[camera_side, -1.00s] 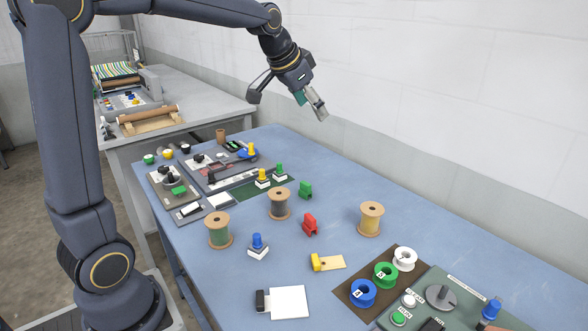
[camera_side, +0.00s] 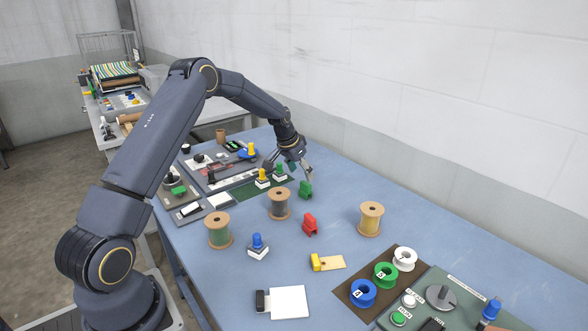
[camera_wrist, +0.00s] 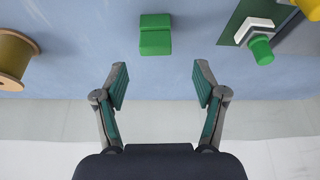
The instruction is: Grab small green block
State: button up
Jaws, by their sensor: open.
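The small green block (camera_side: 305,189) stands on the blue table just right of the dark green mat. In the wrist view the green block (camera_wrist: 155,35) is near the top, ahead of the fingertips and roughly between their lines. My gripper (camera_side: 303,174) is above and a little behind the block in the side view. In the wrist view my gripper (camera_wrist: 160,82) is open, with its two fingers wide apart and nothing between them. The block is apart from both fingers.
A green knob on a white base (camera_side: 280,173) stands close left of the block, with a yellow one (camera_side: 262,178) beside it. A red block (camera_side: 310,224) and wooden spools (camera_side: 279,204) are nearer. The wall (camera_side: 430,130) is behind; the table right of the block is clear.

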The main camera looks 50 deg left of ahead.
aim_at(305, 183)
jog(key=shift+d+x, duration=0.15)
jog(key=shift+x, duration=1.4)
jog(key=shift+d+x, duration=0.15)
jog(key=shift+x, duration=1.4)
jog(key=shift+s+f, duration=0.1)
jog(key=shift+s, duration=0.05)
jog(key=c, duration=1)
